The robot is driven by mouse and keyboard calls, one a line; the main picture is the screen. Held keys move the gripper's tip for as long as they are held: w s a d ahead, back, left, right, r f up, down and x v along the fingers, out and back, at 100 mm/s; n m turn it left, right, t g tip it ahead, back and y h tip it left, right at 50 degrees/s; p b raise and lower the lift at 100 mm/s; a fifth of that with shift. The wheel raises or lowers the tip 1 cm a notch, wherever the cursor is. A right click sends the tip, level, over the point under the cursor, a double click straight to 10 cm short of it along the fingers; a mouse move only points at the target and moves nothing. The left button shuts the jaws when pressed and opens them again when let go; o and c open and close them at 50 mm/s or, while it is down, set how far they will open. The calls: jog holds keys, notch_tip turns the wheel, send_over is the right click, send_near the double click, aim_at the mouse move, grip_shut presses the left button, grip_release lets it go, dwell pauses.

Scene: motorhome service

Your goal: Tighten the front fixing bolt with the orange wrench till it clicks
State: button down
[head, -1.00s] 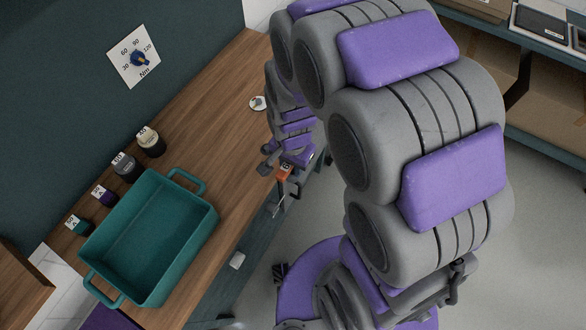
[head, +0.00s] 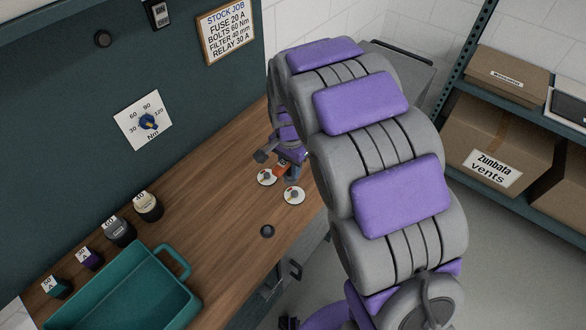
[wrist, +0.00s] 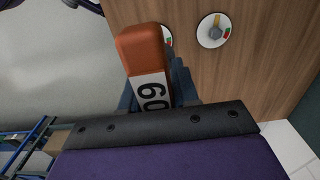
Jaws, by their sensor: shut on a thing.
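My gripper (head: 284,165) is shut on the orange wrench (head: 280,170) above the bench. In the wrist view the wrench (wrist: 146,50) has an orange end and a white label reading 60, between the dark fingers (wrist: 155,95). Two bolts on white discs lie on the bench by the gripper: one disc (head: 266,178) at left, the other (head: 293,195) nearer the bench's front edge. In the wrist view one disc (wrist: 214,30) shows a grey bolt head and red and green marks; the other (wrist: 168,36) is mostly hidden behind the wrench. Contact between wrench and bolt cannot be seen.
A teal tray (head: 180,262) stands on the bench, with several labelled small containers (head: 120,230) behind it. A dark round piece (head: 267,231) is on the bench. A wall dial (head: 148,122) reads in Nm. A board (head: 228,33) lists BOLTS 60 Nm. Shelves with boxes (head: 495,150) stand right.

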aim_at(298, 180)
jog(key=shift+d+r, duration=0.15)
jog(key=shift+d, duration=0.9)
jog(key=shift+a+f, duration=0.1)
jog(key=shift+f, duration=0.35)
jog(key=shift+a+f, duration=0.4)
jog(key=shift+f, duration=0.2)
jog(key=shift+a+f, duration=0.35)
jog(key=shift+f, duration=0.2)
jog(key=shift+d+f, duration=0.2)
jog(key=shift+f, duration=0.5)
jog(key=shift+d+f, duration=0.55)
jog(key=shift+f, duration=0.05)
jog(key=shift+a+f, duration=0.1)
jog(key=shift+a, duration=0.5)
jog(key=shift+d, duration=0.7)
jog(key=shift+a, duration=0.3)
